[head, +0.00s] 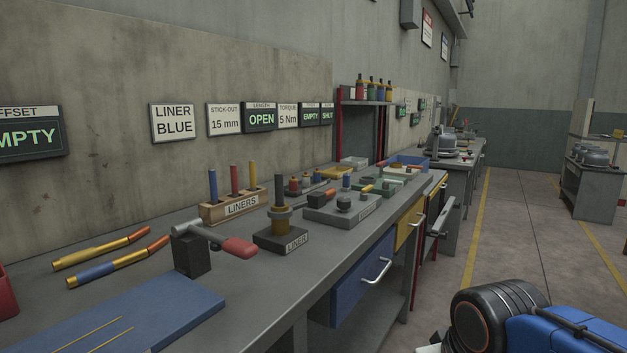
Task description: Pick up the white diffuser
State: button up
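I cannot pick out a white diffuser in the head view. Small parts stand on the bench around a grey fixture block (343,210) and a green tray (366,186) farther back, but they are too small to tell apart. My gripper is not in view.
A blue drawer (361,285) is below.

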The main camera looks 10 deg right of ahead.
aim_at(306, 178)
jog(key=l+u, duration=0.2)
jog(key=u, duration=0.3)
jog(key=i+l+u, duration=0.1)
jog(key=u, duration=0.4)
jog(key=l+u, duration=0.15)
jog(key=l, duration=0.3)
jog(key=l+u, duration=0.2)
jog(key=l, duration=0.3)
jog(key=k+l+u, duration=0.15)
jog(key=l, duration=0.3)
jog(key=l+u, duration=0.15)
jog(key=l, duration=0.35)
jog(key=k+l+u, duration=0.2)
jog(key=l, duration=0.2)
jog(key=i+l, duration=0.05)
